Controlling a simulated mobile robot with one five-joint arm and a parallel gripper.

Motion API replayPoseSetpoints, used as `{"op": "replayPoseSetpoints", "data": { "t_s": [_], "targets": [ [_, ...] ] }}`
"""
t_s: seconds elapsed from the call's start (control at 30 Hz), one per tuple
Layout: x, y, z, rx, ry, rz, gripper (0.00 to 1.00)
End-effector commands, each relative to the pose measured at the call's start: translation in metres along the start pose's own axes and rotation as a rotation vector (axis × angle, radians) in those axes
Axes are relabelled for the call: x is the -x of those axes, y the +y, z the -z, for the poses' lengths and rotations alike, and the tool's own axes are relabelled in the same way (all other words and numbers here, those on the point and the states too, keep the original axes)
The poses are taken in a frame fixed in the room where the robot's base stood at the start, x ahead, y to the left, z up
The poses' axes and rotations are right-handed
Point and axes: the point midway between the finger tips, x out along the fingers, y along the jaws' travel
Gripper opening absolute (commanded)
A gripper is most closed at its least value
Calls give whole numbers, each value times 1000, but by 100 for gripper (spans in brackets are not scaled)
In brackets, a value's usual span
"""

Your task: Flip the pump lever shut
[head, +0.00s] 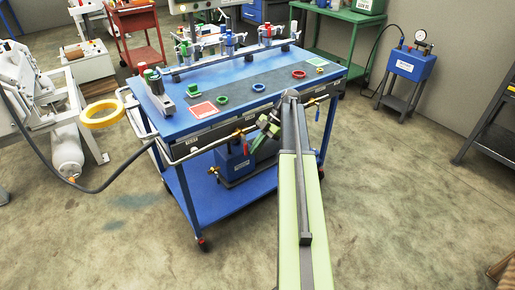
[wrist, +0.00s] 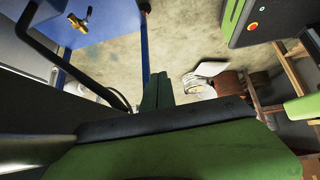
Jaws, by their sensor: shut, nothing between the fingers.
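A blue pump-like unit (head: 236,165) stands on the lower shelf of the blue cart, partly hidden by my arm. A small red part (head: 246,149), possibly a lever, shows at its top; its position is too small to tell. A brass valve (head: 238,134) sits on the cart's front side above it. My gripper (head: 268,128) is in front of the cart's front edge, apart from the tabletop items. In the wrist view its green fingers (wrist: 157,92) are together with nothing between them. A brass fitting (wrist: 78,22) shows on a blue surface at upper left there.
The blue cart (head: 262,105) carries valves, coloured rings and a manifold. Its handle rail (head: 178,159) and a dark hose (head: 98,188) are at the left. A blue gauge unit (head: 410,64) stands at back right. The floor right of my arm is clear.

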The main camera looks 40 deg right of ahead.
Motion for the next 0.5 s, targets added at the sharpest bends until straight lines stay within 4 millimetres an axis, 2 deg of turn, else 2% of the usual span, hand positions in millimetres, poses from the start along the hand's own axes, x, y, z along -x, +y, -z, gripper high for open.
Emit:
{"op": "replayPoseSetpoints", "data": {
  "t_s": [0.17,0.27,0.37,0.5],
  "targets": [
    [-2,1,2,3,0,2,0],
    [4,2,4,4,0,3,0],
    [20,3,7,4,0,3,0],
    [57,4,9,2,0,2,0]
  ]
}}
